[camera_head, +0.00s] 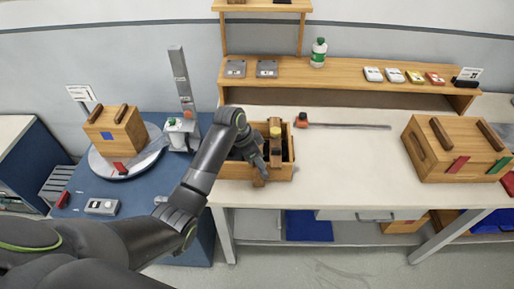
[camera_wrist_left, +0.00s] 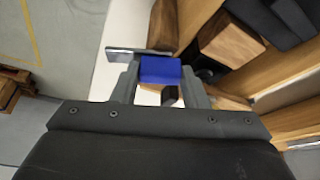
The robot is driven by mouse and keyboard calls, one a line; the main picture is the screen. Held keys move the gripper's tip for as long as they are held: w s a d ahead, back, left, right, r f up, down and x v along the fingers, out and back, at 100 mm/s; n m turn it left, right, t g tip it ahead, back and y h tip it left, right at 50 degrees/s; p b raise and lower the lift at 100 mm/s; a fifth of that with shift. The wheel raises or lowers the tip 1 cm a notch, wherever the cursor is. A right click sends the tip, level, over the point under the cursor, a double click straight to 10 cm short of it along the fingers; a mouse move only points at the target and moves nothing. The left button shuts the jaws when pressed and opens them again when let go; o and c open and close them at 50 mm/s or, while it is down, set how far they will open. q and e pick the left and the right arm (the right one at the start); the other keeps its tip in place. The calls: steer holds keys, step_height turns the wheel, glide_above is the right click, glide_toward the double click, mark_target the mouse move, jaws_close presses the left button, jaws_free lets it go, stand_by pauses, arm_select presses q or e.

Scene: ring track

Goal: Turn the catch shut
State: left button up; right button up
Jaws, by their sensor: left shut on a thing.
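My left gripper (camera_head: 261,177) reaches down at the front of a small open wooden box (camera_head: 226,171) on the white table. In the left wrist view, its two grey fingers (camera_wrist_left: 158,78) are shut on a blue block (camera_wrist_left: 160,70). This block may be the handle of the catch; I cannot tell for sure. A thin grey metal strip (camera_wrist_left: 137,52) lies just beyond it, beside wooden parts. In the head view, my gripper hides the block and the strip. My right gripper is not in view.
A yellow-topped item (camera_head: 275,131) stands in the box. An orange-ended rod (camera_head: 345,126) lies to its right, and a large wooden box (camera_head: 455,150) with red and green tabs is farther right. A turntable (camera_head: 103,166) carries another box at left.

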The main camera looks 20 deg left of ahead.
arm_select(q)
steer(key=n+p, duration=0.2)
steer(key=n+t+y+p, duration=0.1)
steer(key=p, duration=0.1)
steer(key=shift+s+d+r+n, duration=0.1)
steer(key=shift+d+r+n, duration=0.05)
steer(key=shift+r+n, duration=0.2)
steer(key=n+y+p, duration=0.1)
steer(key=n, duration=0.2)
steer(key=shift+f+t+p, duration=0.15)
steer(key=shift+t+p, duration=0.15)
steer(key=shift+p, duration=0.05)
steer(key=shift+d+f+n+y, duration=0.1)
steer(key=shift+n+y, duration=0.5)
steer(key=shift+n, duration=0.65)
steer(key=shift+n+y, duration=0.8)
steer(key=shift+n, duration=1.2)
steer(key=o, duration=1)
